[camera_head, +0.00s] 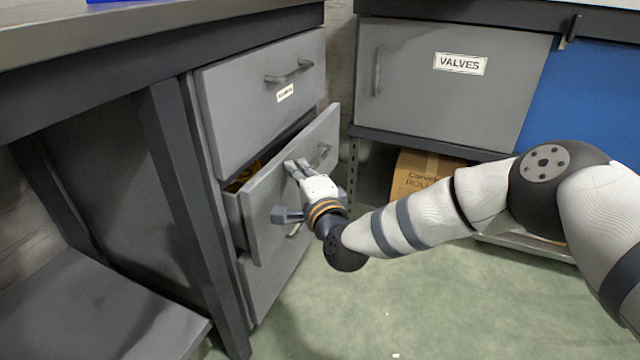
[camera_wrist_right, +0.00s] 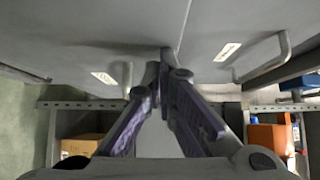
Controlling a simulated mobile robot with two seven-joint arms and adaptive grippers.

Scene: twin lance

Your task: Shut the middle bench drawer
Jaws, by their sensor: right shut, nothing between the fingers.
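The middle bench drawer (camera_head: 265,205) is grey and stands partly pulled out, with a dark gap above its front and something yellow inside. Its handle (camera_head: 320,156) is near the far end of its front. My right gripper (camera_head: 294,166) is shut and empty, with its fingertips at or very close to the drawer front, left of the handle. In the right wrist view the shut fingers (camera_wrist_right: 166,66) point at a grey front, between two white labels. Whether they touch it I cannot tell. My left gripper is not in view.
The top drawer (camera_head: 240,115) above is shut; the bottom drawer (camera_head: 262,285) is below. A VALVES cabinet (camera_head: 420,95) stands at the back right, with a cardboard box (camera_head: 415,172) under it. The green floor (camera_head: 400,310) is mostly clear.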

